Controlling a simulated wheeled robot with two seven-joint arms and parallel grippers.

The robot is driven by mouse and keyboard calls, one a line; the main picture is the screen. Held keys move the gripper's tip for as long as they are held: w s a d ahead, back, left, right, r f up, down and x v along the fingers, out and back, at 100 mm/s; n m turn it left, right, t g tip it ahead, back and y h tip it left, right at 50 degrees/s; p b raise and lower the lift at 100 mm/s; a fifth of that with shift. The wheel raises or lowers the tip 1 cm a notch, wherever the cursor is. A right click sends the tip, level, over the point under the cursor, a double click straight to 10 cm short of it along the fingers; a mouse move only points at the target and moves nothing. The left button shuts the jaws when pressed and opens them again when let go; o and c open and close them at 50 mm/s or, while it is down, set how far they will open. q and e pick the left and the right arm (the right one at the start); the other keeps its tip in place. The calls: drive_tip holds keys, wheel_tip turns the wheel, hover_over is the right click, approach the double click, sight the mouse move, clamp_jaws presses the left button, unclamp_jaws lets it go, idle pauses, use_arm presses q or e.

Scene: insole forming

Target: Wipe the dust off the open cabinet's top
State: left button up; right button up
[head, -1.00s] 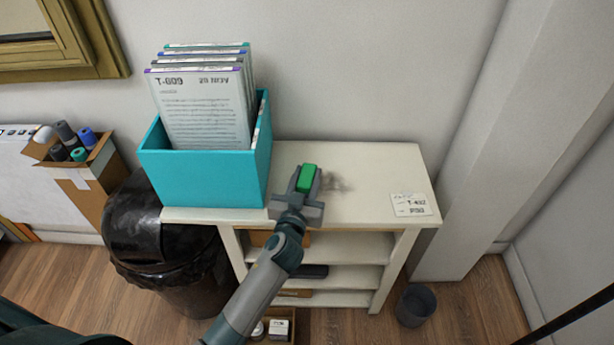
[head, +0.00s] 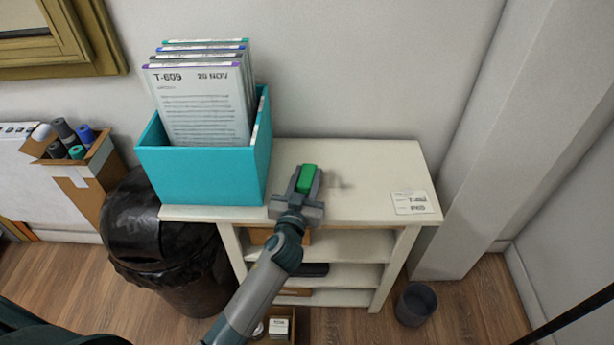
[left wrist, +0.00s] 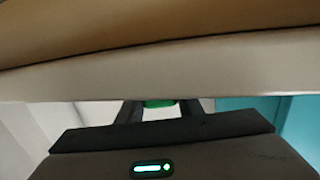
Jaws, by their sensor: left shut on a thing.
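The open cabinet (head: 372,180) is a cream shelf unit with a flat top and open shelves below. A faint grey dust smudge (head: 341,185) lies on its top, just right of my left gripper (head: 305,188). The gripper is shut on a green block-like wiper (head: 308,178) and holds it at the cabinet's top; whether it touches the surface I cannot tell. In the left wrist view a sliver of the green wiper (left wrist: 158,103) shows between the fingers, and the cabinet's edge (left wrist: 200,65) hides the rest. My right gripper is not in view.
A teal file box (head: 205,175) with upright documents stands on the left of the top. A white label card (head: 410,203) lies at the front right. A black bin (head: 165,245) stands left of the cabinet and a grey cup (head: 415,304) on the floor at right.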

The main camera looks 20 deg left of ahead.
sight(333, 188)
use_arm(q)
drive_tip(key=shift+f+b, duration=0.35)
drive_tip(key=shift+f, duration=0.15)
drive_tip(key=shift+w+d+b, duration=0.25)
drive_tip(key=shift+d+b, duration=0.05)
drive_tip(key=shift+d, duration=0.55)
drive_tip(key=shift+w+d+b, duration=0.2)
drive_tip(key=shift+d+b, duration=0.05)
drive_tip(key=shift+d, duration=0.55)
drive_tip(key=shift+w+d+f+b, duration=0.1)
drive_tip(key=shift+w+d+b, duration=0.1)
drive_tip(key=shift+d+b, duration=0.45)
drive_tip(key=shift+w+d+f+b, duration=0.1)
drive_tip(key=shift+w+d+b, duration=0.1)
drive_tip(key=shift+d, duration=0.8)
drive_tip(key=shift+d, duration=0.1)
